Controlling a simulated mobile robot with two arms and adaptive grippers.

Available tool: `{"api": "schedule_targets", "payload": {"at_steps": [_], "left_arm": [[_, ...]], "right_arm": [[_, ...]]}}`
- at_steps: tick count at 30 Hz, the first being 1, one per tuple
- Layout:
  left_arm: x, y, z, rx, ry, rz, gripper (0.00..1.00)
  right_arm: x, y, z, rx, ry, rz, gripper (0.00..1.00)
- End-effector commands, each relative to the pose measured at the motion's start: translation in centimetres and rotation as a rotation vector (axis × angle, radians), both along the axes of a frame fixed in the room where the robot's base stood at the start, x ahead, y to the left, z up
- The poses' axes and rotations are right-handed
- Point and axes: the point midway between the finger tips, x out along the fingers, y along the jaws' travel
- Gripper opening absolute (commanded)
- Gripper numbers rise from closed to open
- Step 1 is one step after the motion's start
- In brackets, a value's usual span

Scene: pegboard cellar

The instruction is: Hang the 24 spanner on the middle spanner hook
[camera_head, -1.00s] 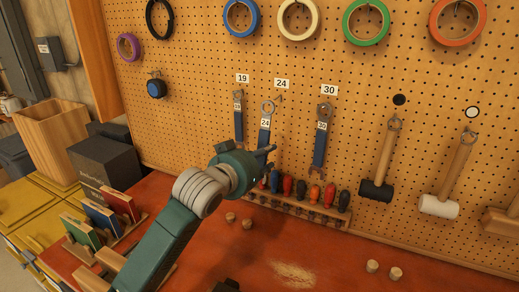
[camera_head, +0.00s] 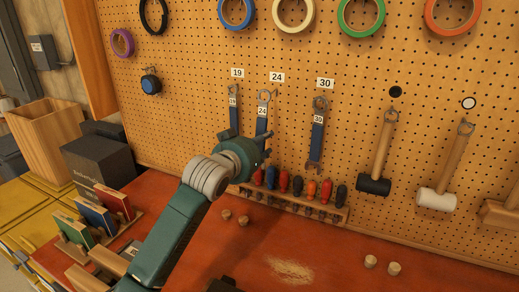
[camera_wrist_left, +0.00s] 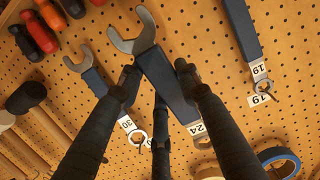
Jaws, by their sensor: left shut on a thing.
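The 24 spanner (camera_head: 262,122) is upright in front of the pegboard, its ring end up, blue shaft down. Its ring is just left of and slightly below the middle hook (camera_head: 276,92), under the 24 label (camera_head: 277,77); it looks apart from the hook. My left gripper (camera_head: 264,147) is shut on the spanner's lower shaft.
The 19 spanner (camera_head: 234,112) hangs close on the left, the 30 spanner (camera_head: 317,135) on the right. A rack of screwdrivers (camera_head: 298,203) is below. Mallets (camera_head: 377,170) hang further right, tape rolls (camera_head: 293,12) above. Wooden pegs (camera_head: 242,220) stand on the red bench (camera_head: 330,255).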

Motion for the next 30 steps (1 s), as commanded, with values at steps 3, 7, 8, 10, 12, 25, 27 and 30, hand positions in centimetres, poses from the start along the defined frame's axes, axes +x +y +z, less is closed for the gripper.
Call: {"api": "schedule_targets", "payload": {"at_steps": [3, 7, 8, 10, 12, 25, 27, 30], "left_arm": [[0.7, -0.3, -0.1, -0.001, -0.003, -0.001, 0.0], [1.4, -0.7, -0.1, -0.001, -0.003, -0.001, 0.0], [1.6, -0.7, -0.1, -0.002, -0.004, -0.001, 0.0], [2.0, -0.9, -0.1, -0.002, -0.004, -0.001, 0.0], [2.4, -1.0, -0.2, -0.001, -0.003, 0.0, 0.0], [4.5, -1.9, -0.5, 0.0, -0.001, 0.0, 0.0], [4.7, -2.0, -0.6, -0.001, -0.003, 0.0, 0.0], [4.9, -2.1, -0.7, -0.001, -0.002, 0.0, 0.0]], "right_arm": [[0.2, 0.0, -0.6, 0.001, -0.003, 0.0, 0.4], [0.2, 0.0, -1.0, 0.001, -0.003, 0.0, 0.4], [0.2, 0.0, -1.1, 0.001, -0.003, 0.0, 0.4], [0.2, 0.0, -1.3, 0.001, -0.003, -0.001, 0.4], [0.2, 0.0, -1.5, 0.001, -0.003, -0.001, 0.4], [0.2, 0.4, -2.1, 0.004, -0.003, -0.002, 0.4], [0.2, 0.4, -2.1, 0.005, -0.003, -0.002, 0.4], [0.2, 0.4, -1.7, 0.005, -0.002, -0.002, 0.4]]}}
